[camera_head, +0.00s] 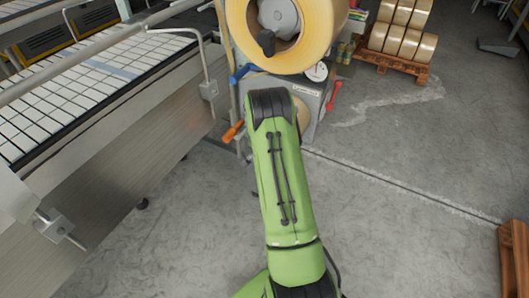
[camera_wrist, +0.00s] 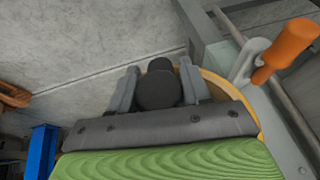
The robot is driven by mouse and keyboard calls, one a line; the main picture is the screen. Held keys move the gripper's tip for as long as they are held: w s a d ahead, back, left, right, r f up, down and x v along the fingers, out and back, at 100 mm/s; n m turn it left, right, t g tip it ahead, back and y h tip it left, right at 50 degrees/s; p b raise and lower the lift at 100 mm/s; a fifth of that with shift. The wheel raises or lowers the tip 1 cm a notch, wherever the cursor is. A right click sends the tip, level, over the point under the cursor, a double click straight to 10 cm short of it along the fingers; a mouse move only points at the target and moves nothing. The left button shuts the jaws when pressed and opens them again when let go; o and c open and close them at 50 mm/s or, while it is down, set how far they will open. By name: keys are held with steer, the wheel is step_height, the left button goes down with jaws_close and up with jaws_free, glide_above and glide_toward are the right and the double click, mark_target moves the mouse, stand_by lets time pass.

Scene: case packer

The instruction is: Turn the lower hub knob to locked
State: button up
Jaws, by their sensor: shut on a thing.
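The lower hub knob (camera_wrist: 157,92) is dark and rounded, and it shows in the wrist view between the two grey fingers of my gripper (camera_wrist: 158,75). The fingers are shut on it from both sides. The yellow edge of the lower tape roll (camera_wrist: 222,86) shows behind the right finger. In the head view my green arm covers the lower knob and my gripper, and only a sliver of the lower roll (camera_head: 303,112) shows. The knob's markings are not visible, so I cannot tell its setting.
Above is a large yellow tape roll (camera_head: 239,28) with its own dark knob (camera_head: 267,43). An orange handle (camera_head: 233,131), a blue handle (camera_head: 241,73) and a red handle (camera_head: 333,95) stick out nearby. A conveyor (camera_head: 110,165) runs along the left.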

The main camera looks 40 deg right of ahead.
steer(key=shift+s+a+f+g+h, duration=0.15)
steer(key=shift+g+h, duration=0.15)
steer(key=shift+g, duration=0.5)
steer(key=shift+s, duration=0.1)
steer(key=o, duration=1)
steer(key=shift+c, duration=0.2)
steer(key=shift+r, duration=0.2)
steer(key=p+v, duration=0.1)
steer(key=v, duration=1.4)
steer(key=shift+r, duration=0.2)
